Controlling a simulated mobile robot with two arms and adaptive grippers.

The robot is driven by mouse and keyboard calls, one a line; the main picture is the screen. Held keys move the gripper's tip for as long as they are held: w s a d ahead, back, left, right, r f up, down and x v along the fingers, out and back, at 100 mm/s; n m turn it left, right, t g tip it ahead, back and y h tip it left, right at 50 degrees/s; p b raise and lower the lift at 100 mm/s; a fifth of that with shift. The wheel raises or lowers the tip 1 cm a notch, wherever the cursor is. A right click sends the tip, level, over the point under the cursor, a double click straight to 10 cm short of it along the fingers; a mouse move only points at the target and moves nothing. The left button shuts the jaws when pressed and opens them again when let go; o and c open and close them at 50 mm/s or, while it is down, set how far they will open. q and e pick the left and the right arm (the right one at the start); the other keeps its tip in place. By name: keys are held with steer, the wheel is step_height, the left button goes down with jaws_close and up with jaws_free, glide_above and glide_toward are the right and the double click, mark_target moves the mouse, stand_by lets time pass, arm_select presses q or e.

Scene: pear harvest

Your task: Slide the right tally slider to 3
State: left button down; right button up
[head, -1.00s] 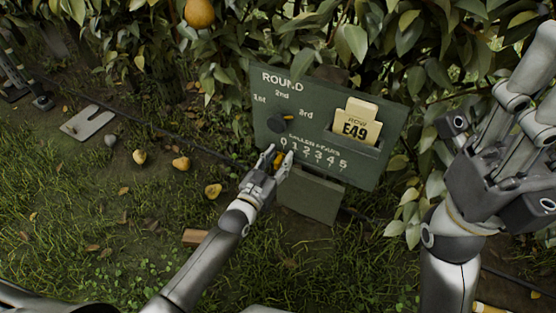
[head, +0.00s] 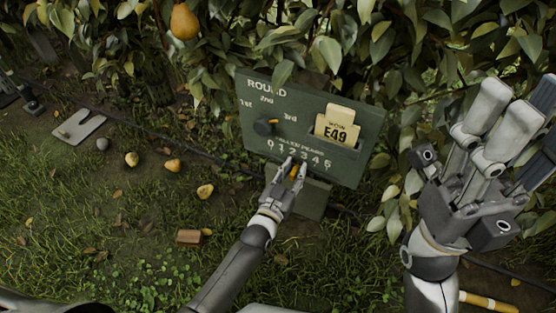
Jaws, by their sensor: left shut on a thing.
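The green tally board (head: 350,170) stands tilted in front of the hedge, with a printed row of numbers 0 to 5 along its lower part. My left gripper (head: 295,165) is shut on a small yellow-orange slider (head: 294,173) at the board's lower edge. The slider is below the numbers, around 2 to 3; the fingers partly hide it, so its exact mark is unclear. My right gripper (head: 505,100) is raised at the right, open and empty, apart from the board.
A dark knob (head: 265,127) sits on the board under the round labels. A pear (head: 184,21) hangs above.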

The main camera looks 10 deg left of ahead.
arm_select(q)
steer(key=shift+s+d, duration=0.2)
steer(key=shift+d, duration=0.5)
steer(key=c, duration=1.4)
jaws_free()
steer(key=v, duration=1.2)
